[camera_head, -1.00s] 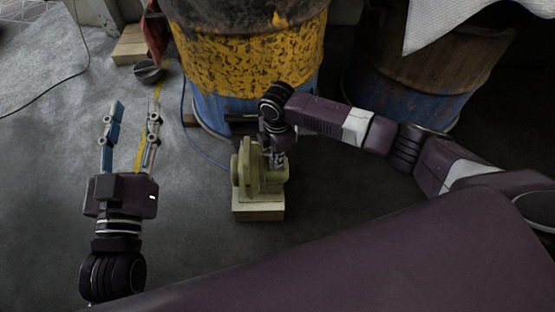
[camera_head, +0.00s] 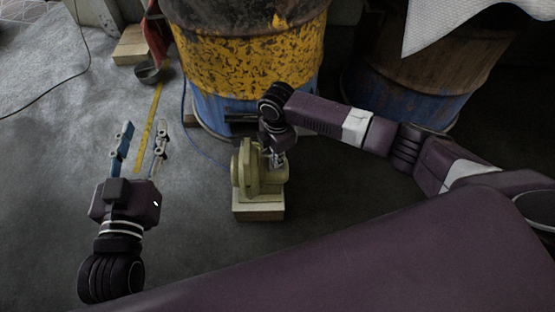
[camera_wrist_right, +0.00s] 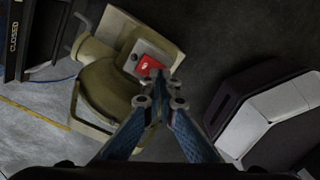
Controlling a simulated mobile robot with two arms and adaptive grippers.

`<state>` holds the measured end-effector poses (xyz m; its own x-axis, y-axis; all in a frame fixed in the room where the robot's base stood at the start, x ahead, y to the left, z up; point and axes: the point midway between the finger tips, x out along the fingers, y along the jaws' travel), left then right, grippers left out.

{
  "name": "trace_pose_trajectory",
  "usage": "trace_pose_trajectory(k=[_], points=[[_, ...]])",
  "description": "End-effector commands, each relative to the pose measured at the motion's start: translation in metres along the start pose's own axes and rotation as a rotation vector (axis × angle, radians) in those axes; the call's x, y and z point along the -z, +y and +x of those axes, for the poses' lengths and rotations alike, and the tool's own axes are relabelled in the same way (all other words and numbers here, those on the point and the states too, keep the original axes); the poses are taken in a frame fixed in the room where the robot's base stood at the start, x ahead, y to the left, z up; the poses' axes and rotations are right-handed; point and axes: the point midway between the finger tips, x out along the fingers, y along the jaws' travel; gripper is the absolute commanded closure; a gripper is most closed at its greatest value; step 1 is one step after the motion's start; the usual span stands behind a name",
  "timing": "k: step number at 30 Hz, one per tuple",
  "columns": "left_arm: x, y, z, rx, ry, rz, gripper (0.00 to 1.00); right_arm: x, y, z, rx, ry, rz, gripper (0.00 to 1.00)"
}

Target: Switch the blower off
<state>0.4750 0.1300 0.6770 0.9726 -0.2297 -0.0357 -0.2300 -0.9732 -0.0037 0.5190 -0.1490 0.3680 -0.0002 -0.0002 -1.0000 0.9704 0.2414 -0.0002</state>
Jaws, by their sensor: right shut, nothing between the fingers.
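The blower (camera_head: 247,172) is a dull green housing on a pale block in the head view. In the right wrist view the blower (camera_wrist_right: 108,92) carries a grey plate with a red switch (camera_wrist_right: 149,65). My right gripper (camera_head: 278,160) is at the blower's right side; in the right wrist view its shut, empty fingertips (camera_wrist_right: 160,82) are right by the switch's lower right edge. I cannot tell if they touch it. The fingertips hide a little of the switch's surroundings. My left gripper (camera_head: 144,124) is open and empty, left of the blower above the floor.
A yellow and blue barrel (camera_head: 245,60) stands behind the blower, and a rusty one (camera_head: 415,75) stands further right. A dark bowl (camera_head: 148,73) and a wooden block (camera_head: 131,46) lie at the back left. A dark panel marked CLOSED (camera_wrist_right: 14,35) is beside the blower.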

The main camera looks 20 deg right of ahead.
Motion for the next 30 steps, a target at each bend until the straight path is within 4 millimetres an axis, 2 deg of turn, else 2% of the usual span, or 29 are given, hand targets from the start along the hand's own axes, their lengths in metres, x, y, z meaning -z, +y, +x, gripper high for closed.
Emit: trace_pose_trajectory(k=[17,30], points=[[-0.045,-0.006,-0.01,0.013,-0.209,0.003,0.6,0.0,0.0,-0.008,0.0,0.0,0.0,1.0],[-0.078,-0.011,-0.026,0.022,-0.369,0.003,0.6,0.0,0.0,-0.014,0.0,0.0,0.0,1.0]])
